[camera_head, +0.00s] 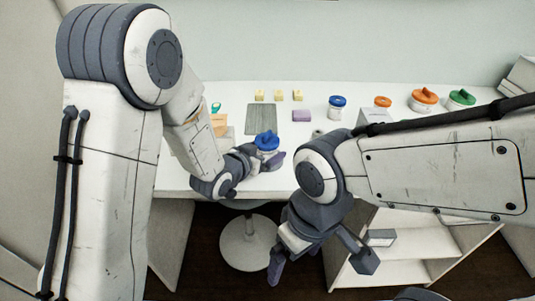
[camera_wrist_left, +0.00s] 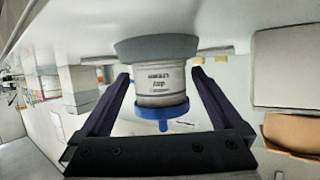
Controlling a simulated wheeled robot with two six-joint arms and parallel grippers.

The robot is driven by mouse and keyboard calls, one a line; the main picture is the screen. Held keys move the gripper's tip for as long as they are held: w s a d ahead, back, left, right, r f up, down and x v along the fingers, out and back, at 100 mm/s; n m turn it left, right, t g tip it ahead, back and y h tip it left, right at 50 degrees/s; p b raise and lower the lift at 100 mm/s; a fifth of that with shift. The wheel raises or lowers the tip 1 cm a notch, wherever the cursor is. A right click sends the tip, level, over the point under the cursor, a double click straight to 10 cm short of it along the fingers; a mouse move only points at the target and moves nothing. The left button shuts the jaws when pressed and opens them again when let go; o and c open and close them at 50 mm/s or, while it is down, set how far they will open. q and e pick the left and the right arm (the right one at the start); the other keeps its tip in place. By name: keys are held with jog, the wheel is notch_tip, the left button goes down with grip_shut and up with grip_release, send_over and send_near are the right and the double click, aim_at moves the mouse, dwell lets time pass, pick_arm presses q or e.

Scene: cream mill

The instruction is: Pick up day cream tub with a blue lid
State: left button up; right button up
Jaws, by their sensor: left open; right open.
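A white tub with a blue lid (camera_head: 267,147) stands near the table's front edge. In the left wrist view the tub (camera_wrist_left: 161,87) appears upside down between my open left fingers, with a gap visible on each side; its label is too small to read surely. My left gripper (camera_head: 258,161) is open around the tub. A second white tub with a blue lid (camera_head: 336,111) stands farther back to the right. My right gripper (camera_head: 320,257) is open and empty, low in front of the table.
Tubs with orange (camera_head: 424,97) and green lids (camera_head: 461,98) stand at the back right. Yellow blocks (camera_head: 278,95), a grey mat (camera_head: 261,119) and a purple block (camera_head: 301,115) lie behind the held area. A stool (camera_head: 248,242) and open shelves (camera_head: 400,240) are below.

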aim_at(263, 140)
pick_arm(q)
jog(key=shift+x, duration=0.9)
grip_shut()
jog(key=shift+r, duration=0.1)
jog(key=shift+r, duration=0.5)
notch_tip(263, 140, up, 3)
jog(key=shift+f, duration=0.15)
jog(key=s+d+r, duration=0.7)
jog(key=s, duration=0.2)
jog(key=shift+d+b, duration=0.3)
jog(key=shift+d, duration=0.05)
jog(key=shift+w+r, duration=0.1)
